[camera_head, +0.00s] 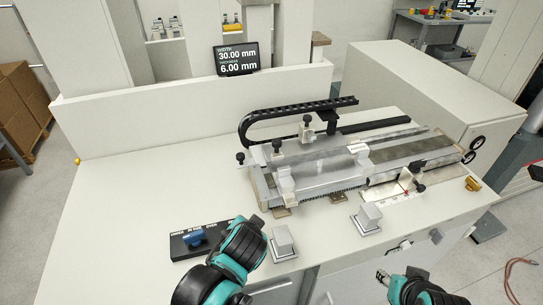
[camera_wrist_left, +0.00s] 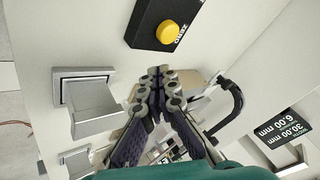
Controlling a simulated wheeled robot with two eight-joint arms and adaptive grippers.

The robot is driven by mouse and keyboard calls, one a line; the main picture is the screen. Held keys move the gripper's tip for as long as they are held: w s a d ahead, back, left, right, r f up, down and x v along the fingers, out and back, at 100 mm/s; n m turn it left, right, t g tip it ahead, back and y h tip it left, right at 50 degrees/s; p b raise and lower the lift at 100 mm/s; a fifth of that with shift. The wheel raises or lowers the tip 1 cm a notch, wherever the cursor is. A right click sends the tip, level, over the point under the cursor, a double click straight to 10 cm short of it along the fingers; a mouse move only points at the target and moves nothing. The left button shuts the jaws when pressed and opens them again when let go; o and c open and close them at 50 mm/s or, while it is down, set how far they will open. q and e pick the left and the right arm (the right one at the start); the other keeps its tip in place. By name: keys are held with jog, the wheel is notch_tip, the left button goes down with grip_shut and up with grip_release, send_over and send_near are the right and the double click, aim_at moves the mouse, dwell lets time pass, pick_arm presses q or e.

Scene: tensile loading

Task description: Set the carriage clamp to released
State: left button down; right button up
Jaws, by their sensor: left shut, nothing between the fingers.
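A silver carriage assembly (camera_head: 340,165) with black clamp knobs lies on the white bench. I cannot tell which part is the carriage clamp or how it is set. A black control panel (camera_head: 178,246) with a blue knob (camera_head: 194,238) sits at the front left; its labels are too small to read. My left gripper (camera_head: 262,219) is just right of this panel, in front of the carriage. In the left wrist view its fingers (camera_wrist_left: 158,73) are shut and empty, below a yellow button (camera_wrist_left: 168,32) on a black box. My right gripper (camera_head: 384,276) is low in front of the bench; its fingers are unclear.
Two grey blocks stand at the bench front, one near my left gripper (camera_head: 283,243) and one farther right (camera_head: 368,218). A display (camera_head: 236,59) reads width 30.00 mm and a second value 6.00 mm. The bench top (camera_head: 130,195) is clear at left.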

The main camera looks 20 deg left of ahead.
aim_at(277, 146)
pick_arm(q)
jog(key=w+d+r+m+t+y+p, duration=0.1)
jog(key=w+d+r+m+t+y, duration=0.3)
jog(key=w+d+r+m+t, duration=0.4)
notch_tip(277, 146, up, 2)
jog(key=shift+r+m+p, duration=0.1)
jog(key=shift+m+p, duration=0.3)
jog(key=shift+m, duration=0.2)
jog(key=shift+w, duration=0.1)
jog(key=b+x, duration=0.2)
jog(key=x, duration=1.2)
